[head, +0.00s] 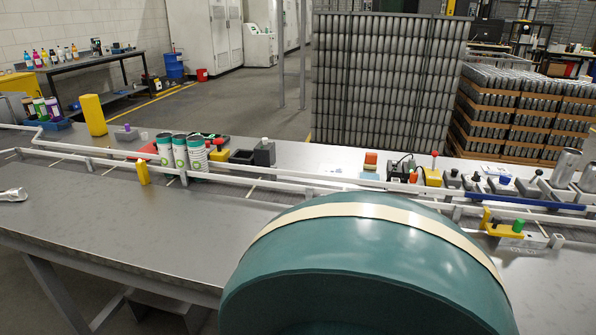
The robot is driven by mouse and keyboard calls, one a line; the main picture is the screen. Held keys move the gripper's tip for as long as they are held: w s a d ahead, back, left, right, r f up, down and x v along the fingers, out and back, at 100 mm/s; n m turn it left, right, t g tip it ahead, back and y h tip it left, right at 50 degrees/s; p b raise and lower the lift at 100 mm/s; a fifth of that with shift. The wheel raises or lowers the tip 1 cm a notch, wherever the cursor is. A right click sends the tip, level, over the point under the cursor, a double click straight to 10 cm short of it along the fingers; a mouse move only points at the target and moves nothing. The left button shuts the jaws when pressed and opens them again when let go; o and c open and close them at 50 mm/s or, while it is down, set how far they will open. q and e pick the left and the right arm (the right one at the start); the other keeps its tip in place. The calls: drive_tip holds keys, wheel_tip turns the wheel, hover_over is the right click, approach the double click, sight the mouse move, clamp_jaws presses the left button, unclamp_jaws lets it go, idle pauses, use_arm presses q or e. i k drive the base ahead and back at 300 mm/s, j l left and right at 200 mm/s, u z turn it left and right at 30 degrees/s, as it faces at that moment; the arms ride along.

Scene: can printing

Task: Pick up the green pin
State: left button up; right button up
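A small green pin (518,226) stands upright at the right side of the head view. It sits at a yellow bracket (487,219) on a small pale block (522,240) beside the conveyor rail. Its lower part is hard to make out at this size.
White rails (300,182) run along the bench. Three white-and-green cans (181,153) stand by the line at left. Dark fixtures with knobs stand behind the pin. The bench's front left (130,215) is mostly clear.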

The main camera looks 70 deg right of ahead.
sight(519, 224)
drive_tip(key=i+u, duration=0.1)
drive_tip(key=u, duration=5.05)
